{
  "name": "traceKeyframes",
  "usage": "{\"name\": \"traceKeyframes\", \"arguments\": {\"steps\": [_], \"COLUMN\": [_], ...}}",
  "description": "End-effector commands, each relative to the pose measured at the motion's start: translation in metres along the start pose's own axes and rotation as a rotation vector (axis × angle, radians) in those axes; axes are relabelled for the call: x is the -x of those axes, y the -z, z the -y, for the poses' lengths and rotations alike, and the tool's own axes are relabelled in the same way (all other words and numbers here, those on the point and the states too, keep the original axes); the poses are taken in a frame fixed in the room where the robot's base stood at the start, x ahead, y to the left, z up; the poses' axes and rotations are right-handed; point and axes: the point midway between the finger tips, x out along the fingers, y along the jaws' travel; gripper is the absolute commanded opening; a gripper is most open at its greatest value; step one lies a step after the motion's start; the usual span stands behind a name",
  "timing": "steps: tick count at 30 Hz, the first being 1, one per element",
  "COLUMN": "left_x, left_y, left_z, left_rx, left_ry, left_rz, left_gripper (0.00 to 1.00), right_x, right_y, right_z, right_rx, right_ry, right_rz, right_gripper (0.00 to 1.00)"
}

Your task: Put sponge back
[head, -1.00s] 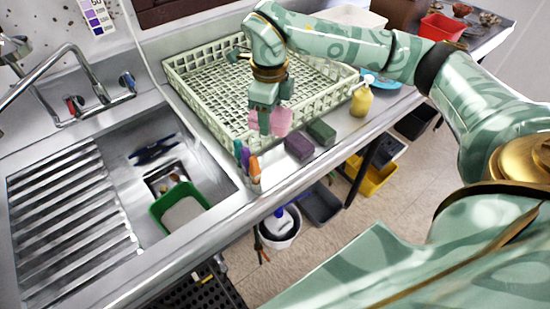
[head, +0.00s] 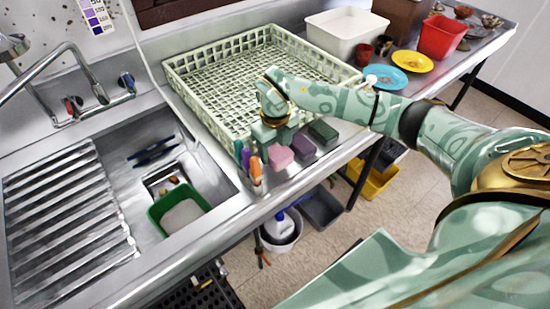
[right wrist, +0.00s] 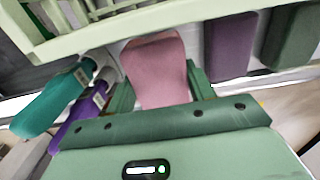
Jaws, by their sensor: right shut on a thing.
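The pink sponge (head: 281,157) is at the counter strip in front of the dish rack, beside the purple sponge (head: 303,146) and the dark green sponge (head: 322,131). My right gripper (head: 275,138) is shut on the pink sponge. In the right wrist view the pink sponge (right wrist: 155,70) shows between the two green fingers, with the purple sponge (right wrist: 230,45) and green sponge (right wrist: 290,38) to its right. I cannot tell whether it touches the counter. My left gripper is not in view.
The pale dish rack (head: 205,70) stands just behind. The sink, with a green-rimmed tray (head: 165,198), is further left. Blue plate (head: 386,76) and yellow plate (head: 412,61) lie at right.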

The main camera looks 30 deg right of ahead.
Motion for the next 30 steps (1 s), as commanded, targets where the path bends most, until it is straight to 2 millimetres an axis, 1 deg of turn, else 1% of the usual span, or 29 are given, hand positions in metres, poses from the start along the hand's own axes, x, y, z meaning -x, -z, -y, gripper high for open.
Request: {"name": "traceKeyframes", "arguments": {"steps": [4, 6, 17, 18, 20, 28, 30], "left_x": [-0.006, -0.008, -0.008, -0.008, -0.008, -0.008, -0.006], "left_y": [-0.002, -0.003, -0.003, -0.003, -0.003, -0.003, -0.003], "left_z": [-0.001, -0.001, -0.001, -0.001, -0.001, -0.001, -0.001], "left_rx": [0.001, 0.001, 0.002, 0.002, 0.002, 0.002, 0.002], "left_ry": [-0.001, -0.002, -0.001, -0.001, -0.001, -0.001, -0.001], "left_rz": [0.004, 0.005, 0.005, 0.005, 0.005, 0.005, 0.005], "left_gripper": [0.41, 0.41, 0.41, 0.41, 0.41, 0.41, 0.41], "right_x": [-0.025, -0.034, -0.038, -0.038, -0.037, -0.037, -0.033], "right_y": [0.001, 0.001, 0.001, 0.000, 0.000, 0.000, 0.000], "right_z": [0.000, -0.001, 0.000, 0.000, 0.000, 0.000, 0.000], "right_rx": [-0.001, 0.000, 0.001, 0.000, 0.000, 0.001, 0.001], "right_ry": [-0.002, -0.001, 0.001, 0.000, 0.000, 0.000, 0.000], "right_rz": [-0.005, -0.004, -0.001, -0.001, -0.001, -0.001, 0.000], "right_gripper": [0.35, 0.35, 0.35, 0.59, 0.75, 0.75, 0.75]}}
